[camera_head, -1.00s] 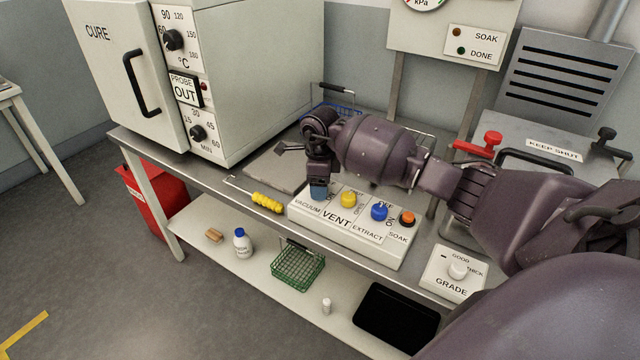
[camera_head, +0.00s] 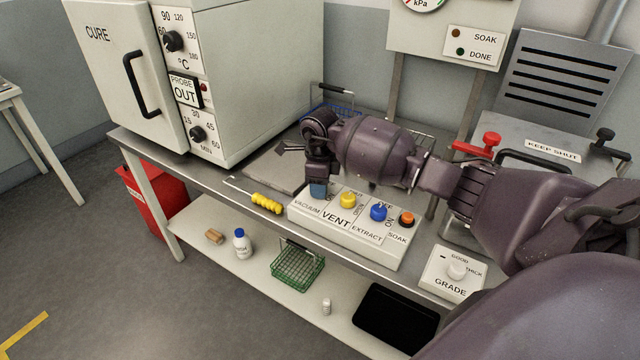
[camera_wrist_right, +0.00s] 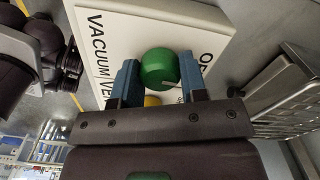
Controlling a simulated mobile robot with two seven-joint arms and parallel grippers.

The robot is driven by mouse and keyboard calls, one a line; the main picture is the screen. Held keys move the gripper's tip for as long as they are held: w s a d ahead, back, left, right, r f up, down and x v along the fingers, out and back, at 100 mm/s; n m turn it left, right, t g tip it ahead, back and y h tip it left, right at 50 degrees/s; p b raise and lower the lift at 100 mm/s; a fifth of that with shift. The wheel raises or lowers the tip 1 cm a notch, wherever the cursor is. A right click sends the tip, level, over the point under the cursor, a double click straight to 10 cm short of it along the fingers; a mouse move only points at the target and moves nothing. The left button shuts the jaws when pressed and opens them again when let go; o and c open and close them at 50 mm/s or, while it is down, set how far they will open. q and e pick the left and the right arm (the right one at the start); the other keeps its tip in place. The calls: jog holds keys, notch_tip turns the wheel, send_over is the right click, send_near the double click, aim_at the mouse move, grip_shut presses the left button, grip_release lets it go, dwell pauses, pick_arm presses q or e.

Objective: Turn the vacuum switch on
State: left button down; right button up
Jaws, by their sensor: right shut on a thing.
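The white switch panel (camera_head: 343,238) sits at the bench's front edge, with VACUUM, VENT, EXTRACT and SOAK labels. In the right wrist view the green vacuum knob (camera_wrist_right: 158,66) sits between the blue fingertips of my right gripper (camera_wrist_right: 157,84), which is shut on it. A white mark shows on the knob's right side, and the lettering beside it is partly cut off. In the head view my right gripper (camera_head: 318,188) reaches down over the VACUUM end of the panel and hides the green knob. My left gripper is not in view.
A yellow knob (camera_head: 348,200), a blue knob (camera_head: 378,212) and an orange button (camera_head: 407,218) stand close to the right of my gripper. The cure oven (camera_head: 255,80) stands left. A yellow-handled tool (camera_head: 267,204) lies beside the panel. The GRADE box (camera_head: 452,273) is at right.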

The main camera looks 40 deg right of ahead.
jog(key=m+p, duration=0.1)
jog(key=m, duration=0.2)
jog(key=shift+r, duration=0.15)
jog(key=shift+m+p, duration=0.3)
jog(key=shift+m, duration=0.6)
jog(key=shift+m+p, duration=0.35)
jog(key=shift+m, duration=0.55)
jog(key=m+p, duration=0.1)
jog(key=m, duration=0.2)
jog(key=shift+m+p, duration=0.3)
jog(key=m+p, duration=0.1)
jog(key=m, duration=0.2)
jog(key=shift+p, duration=0.35)
jog(key=m+p, duration=0.1)
jog(key=m, duration=0.2)
pick_arm(q)
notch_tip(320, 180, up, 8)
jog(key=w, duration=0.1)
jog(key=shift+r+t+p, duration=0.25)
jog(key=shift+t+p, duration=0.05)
jog(key=shift+p, duration=0.05)
pick_arm(e)
jog(key=shift+m, duration=0.5)
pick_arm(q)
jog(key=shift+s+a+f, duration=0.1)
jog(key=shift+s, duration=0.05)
